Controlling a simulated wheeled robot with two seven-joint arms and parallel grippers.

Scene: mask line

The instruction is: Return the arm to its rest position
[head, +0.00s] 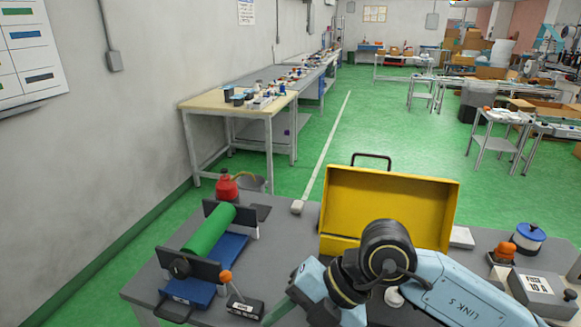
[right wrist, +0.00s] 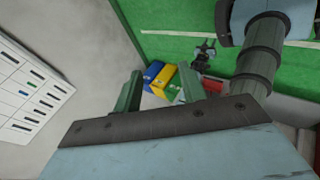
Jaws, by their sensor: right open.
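My right arm (head: 440,285) comes in from the lower right of the head view and bends over the front of the grey table. Its elbow-like dark joint (head: 388,248) stands in front of the yellow case. In the right wrist view my right gripper (right wrist: 160,84) has its two green fingers spread apart with nothing between them. In the head view only a green finger shows near the bottom edge, and the tips are cut off. My left gripper and left arm are not in view.
The grey table (head: 290,235) holds an open yellow case (head: 390,200), a green roller (head: 210,230) on a blue stand, a red can (head: 226,187), an orange-topped item (head: 503,251) and a blue-and-white spool (head: 528,236). A wall stands at left; the green floor behind is largely clear.

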